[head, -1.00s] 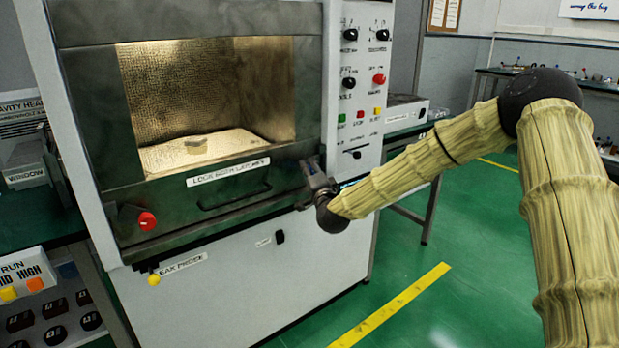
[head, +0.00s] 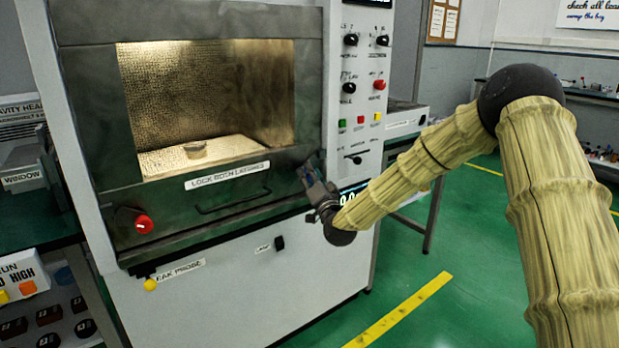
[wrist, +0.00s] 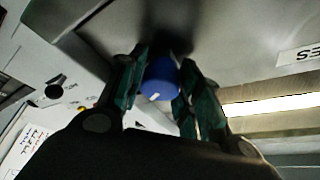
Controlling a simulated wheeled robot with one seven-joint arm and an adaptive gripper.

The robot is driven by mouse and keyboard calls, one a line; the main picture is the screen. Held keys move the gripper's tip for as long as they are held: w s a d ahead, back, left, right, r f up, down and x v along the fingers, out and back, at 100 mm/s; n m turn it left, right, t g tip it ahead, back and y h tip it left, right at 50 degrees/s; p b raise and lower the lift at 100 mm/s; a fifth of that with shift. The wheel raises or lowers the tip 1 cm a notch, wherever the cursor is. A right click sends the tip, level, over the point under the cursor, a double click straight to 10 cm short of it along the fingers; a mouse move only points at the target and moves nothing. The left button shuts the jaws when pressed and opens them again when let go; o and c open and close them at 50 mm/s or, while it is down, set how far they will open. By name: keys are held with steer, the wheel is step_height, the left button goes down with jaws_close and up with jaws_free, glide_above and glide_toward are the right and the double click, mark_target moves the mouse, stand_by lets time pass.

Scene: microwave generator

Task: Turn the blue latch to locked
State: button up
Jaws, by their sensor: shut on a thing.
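The blue latch (wrist: 160,78) is a round blue knob with a small white mark near its lower edge in the wrist view. My gripper (wrist: 163,72) has its dark green fingers on both sides of the latch and is shut on it. In the head view my gripper (head: 308,172) is at the lower right corner of the microwave door (head: 225,205), and it hides the blue latch there. A matching red latch (head: 143,223) is at the door's lower left.
A control panel (head: 362,90) with knobs and buttons rises above right of my gripper. A door handle (head: 235,203) and a label (head: 227,175) lie to its left. A yellow knob (head: 150,285) sits below the door.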

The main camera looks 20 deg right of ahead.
steer(key=shift+d+r, duration=0.1)
steer(key=o, duration=0.9)
steer(key=shift+o, duration=0.6)
steer(key=v, duration=1.2)
